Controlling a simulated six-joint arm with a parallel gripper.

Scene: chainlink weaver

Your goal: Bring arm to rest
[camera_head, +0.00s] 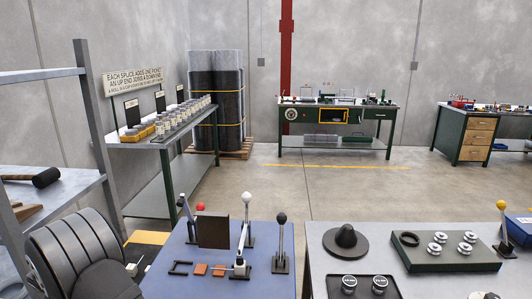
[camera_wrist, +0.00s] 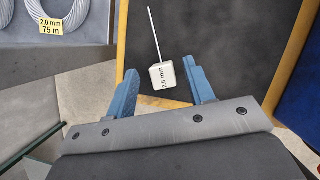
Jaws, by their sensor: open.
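In the wrist view my gripper (camera_wrist: 160,66) is open, with its two blue fingers spread apart. A white block marked "2.5 mm" (camera_wrist: 163,76) with a thin rod shows between the fingers, over a dark surface. I cannot tell its distance from the fingers, and nothing appears clamped. In the head view a small white block with a thin rod (camera_head: 131,268) shows at the lower left, beside a large dark ribbed shape. I cannot make out my gripper's fingers in that view.
A blue-topped bench (camera_head: 205,284) with upright levers stands front centre. A grey bench (camera_head: 318,262) at right holds a dark cone and round metal parts. A shelf rack (camera_head: 92,120) stands at left. A wire coil (camera_wrist: 62,16) shows in the wrist view. The floor (camera_head: 300,190) behind is clear.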

